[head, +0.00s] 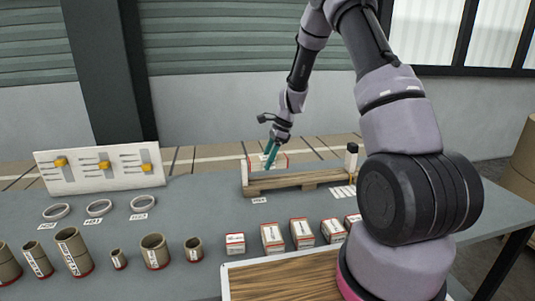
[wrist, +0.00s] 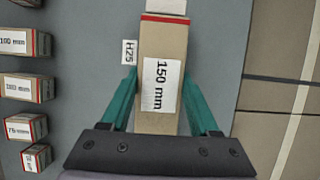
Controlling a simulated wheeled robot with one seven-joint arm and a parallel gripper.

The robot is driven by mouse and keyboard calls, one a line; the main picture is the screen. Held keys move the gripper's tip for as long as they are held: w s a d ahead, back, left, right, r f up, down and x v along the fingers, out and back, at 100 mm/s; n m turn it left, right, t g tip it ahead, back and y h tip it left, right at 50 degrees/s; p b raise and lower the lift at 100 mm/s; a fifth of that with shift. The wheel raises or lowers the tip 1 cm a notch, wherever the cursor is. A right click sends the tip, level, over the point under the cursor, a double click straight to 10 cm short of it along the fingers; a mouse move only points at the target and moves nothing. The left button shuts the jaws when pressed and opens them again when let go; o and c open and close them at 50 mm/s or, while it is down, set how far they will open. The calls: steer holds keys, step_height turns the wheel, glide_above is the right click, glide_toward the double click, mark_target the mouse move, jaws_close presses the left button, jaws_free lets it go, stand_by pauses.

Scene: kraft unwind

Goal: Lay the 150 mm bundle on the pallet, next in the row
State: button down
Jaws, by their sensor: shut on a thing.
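My gripper (head: 268,158) has teal fingers, shut on the sides of the 150 mm bundle (wrist: 162,115), a long kraft box with a white label and red edging.
Several smaller labelled boxes (head: 272,238) stand in a row in front. Tubes (head: 155,251) and rings (head: 99,208) stand left, below a white board (head: 100,168). An H25 tag (wrist: 128,52) lies beside the bundle.

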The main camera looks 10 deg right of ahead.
mark_target(279, 156)
steer(key=shift+f, duration=0.35)
steer(key=shift+f, duration=0.15)
steer(key=shift+f, duration=2.15)
steer(key=shift+f, duration=0.2)
steer(key=shift+c, duration=0.2)
jaws_free()
steer(key=v, duration=1)
steer(key=shift+d+r, duration=0.2)
steer(key=shift+r, duration=0.15)
steer(key=shift+r, duration=0.1)
